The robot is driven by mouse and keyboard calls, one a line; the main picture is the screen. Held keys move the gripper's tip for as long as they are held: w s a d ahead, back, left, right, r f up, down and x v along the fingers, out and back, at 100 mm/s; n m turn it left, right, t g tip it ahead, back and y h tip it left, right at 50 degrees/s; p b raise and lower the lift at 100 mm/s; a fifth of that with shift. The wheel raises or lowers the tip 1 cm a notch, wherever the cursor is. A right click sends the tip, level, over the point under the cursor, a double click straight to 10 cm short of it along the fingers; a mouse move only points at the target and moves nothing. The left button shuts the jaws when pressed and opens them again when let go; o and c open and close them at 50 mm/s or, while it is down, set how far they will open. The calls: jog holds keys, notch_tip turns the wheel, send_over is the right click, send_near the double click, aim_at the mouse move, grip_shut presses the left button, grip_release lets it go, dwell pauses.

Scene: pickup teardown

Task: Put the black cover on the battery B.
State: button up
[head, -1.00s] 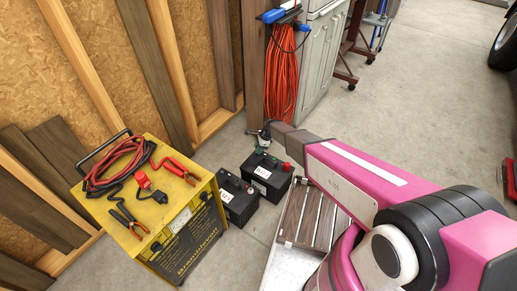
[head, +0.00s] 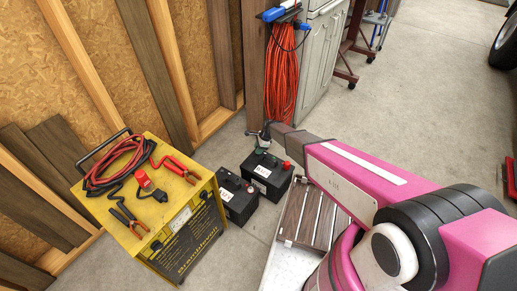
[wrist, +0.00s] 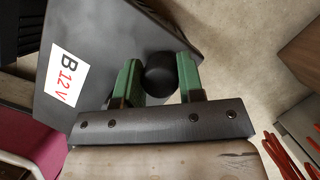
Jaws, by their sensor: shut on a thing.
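Battery B (wrist: 100,45) is a dark box with a white label reading B 12V in the wrist view. In the head view it appears to be the right-hand black battery (head: 262,180), with a red cap on its right terminal. My gripper (wrist: 158,72) has green fingers shut on the black cover (wrist: 160,73), a small round cap. In the head view my gripper (head: 264,141) is at the battery's far left corner. The cover hides the terminal beneath it, so I cannot tell whether they touch.
A second black battery (head: 240,207) stands close on the left, beside a yellow charger (head: 170,215) with cables on top. An orange cord coil (head: 283,80) hangs behind. A slatted wooden board (head: 308,215) lies to the right. Floor between is bare.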

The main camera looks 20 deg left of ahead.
jog(key=shift+f, duration=0.15)
jog(key=o, duration=1)
